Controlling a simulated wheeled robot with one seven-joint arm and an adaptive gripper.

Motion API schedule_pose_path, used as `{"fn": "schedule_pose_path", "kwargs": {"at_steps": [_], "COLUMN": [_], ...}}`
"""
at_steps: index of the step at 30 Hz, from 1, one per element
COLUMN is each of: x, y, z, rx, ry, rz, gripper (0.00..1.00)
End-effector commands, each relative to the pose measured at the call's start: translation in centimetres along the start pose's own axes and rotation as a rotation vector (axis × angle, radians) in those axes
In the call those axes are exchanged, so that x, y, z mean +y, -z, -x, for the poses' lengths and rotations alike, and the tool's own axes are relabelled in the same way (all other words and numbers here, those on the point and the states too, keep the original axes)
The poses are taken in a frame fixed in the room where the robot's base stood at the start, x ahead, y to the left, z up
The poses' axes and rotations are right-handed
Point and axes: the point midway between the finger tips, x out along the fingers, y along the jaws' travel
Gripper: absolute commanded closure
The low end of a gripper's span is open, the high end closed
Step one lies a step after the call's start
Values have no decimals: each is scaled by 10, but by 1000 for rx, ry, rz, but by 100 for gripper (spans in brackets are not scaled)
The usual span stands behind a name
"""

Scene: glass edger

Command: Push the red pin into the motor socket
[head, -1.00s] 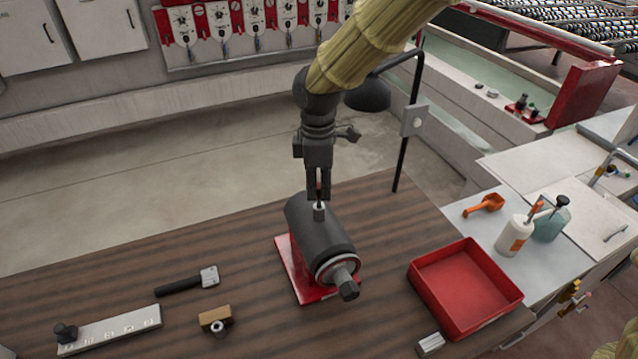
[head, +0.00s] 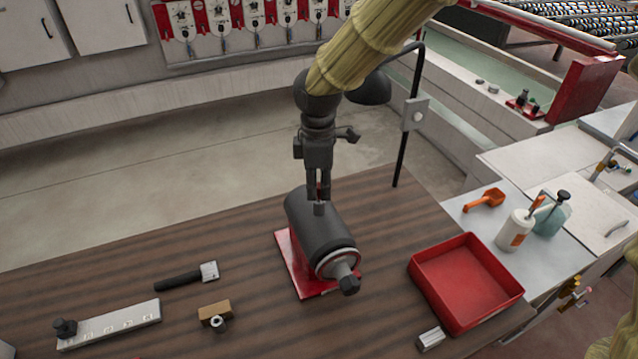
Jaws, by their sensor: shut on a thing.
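The motor (head: 318,231) is a dark grey cylinder lying on a red base (head: 290,262) on the brown table. A small grey socket (head: 319,208) stands up on its top near the far end. My gripper (head: 318,192) points straight down right above the socket. It is shut on the red pin (head: 319,188), of which only a thin red strip shows between the fingers. The pin's lower end is hidden, so I cannot tell how deep it sits in the socket.
A red tray (head: 462,283) stands right of the motor, with a small metal block (head: 430,340) before it. A black-handled tool (head: 187,277), a brown block (head: 214,312) and a pale strip (head: 110,325) lie at left. A black lamp (head: 404,140) stands behind.

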Motion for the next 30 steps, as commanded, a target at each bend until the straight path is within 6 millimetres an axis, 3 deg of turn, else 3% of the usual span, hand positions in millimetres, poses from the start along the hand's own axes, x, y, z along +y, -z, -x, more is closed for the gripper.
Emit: {"fn": "schedule_pose_path", "kwargs": {"at_steps": [20, 21, 25, 30], "x": [0, 0, 0, 0], "y": [0, 0, 0, 0], "z": [-13, -13, -13, -13], "rx": [0, 1, 1, 1], "ry": [0, -1, 0, 0], "rz": [0, 0, 0, 0], "gripper": [100, 79, 55, 55]}}
